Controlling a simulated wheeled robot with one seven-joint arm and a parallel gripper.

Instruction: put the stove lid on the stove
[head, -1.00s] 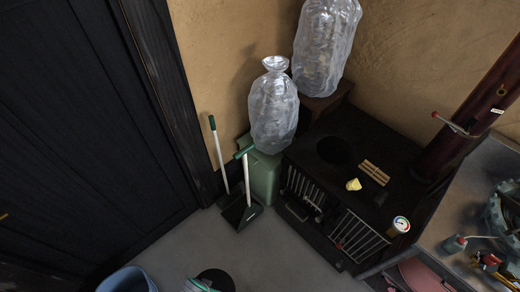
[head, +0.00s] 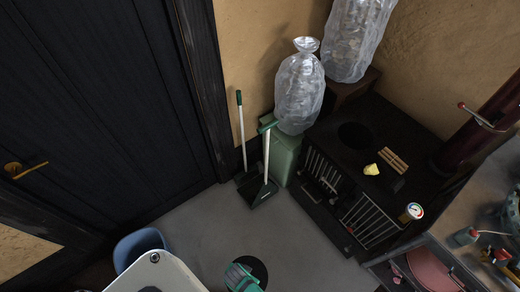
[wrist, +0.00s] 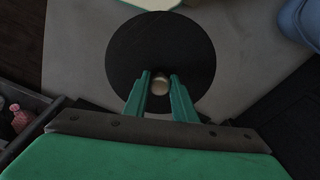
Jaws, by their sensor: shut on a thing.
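The stove lid is a black round disc with a small pale knob. It fills the upper middle of the wrist view (wrist: 198,50) and shows at the bottom of the head view (head: 260,266). My gripper (wrist: 160,80) has green fingers shut on the knob, with the disc beyond them. In the head view my gripper (head: 248,268) is at the bottom, partly over the lid. The black stove (head: 335,150) stands in the corner at right, apart from the lid. A dark round opening (head: 355,136) shows on its top.
On the stove top lie a wooden slatted piece (head: 393,160), a yellow lump (head: 371,169) and a round gauge (head: 412,212). Clear plastic bags (head: 299,92) stand behind. A broom and dustpan (head: 259,193) and a blue bin (head: 138,245) stand at left. Floor before the stove is clear.

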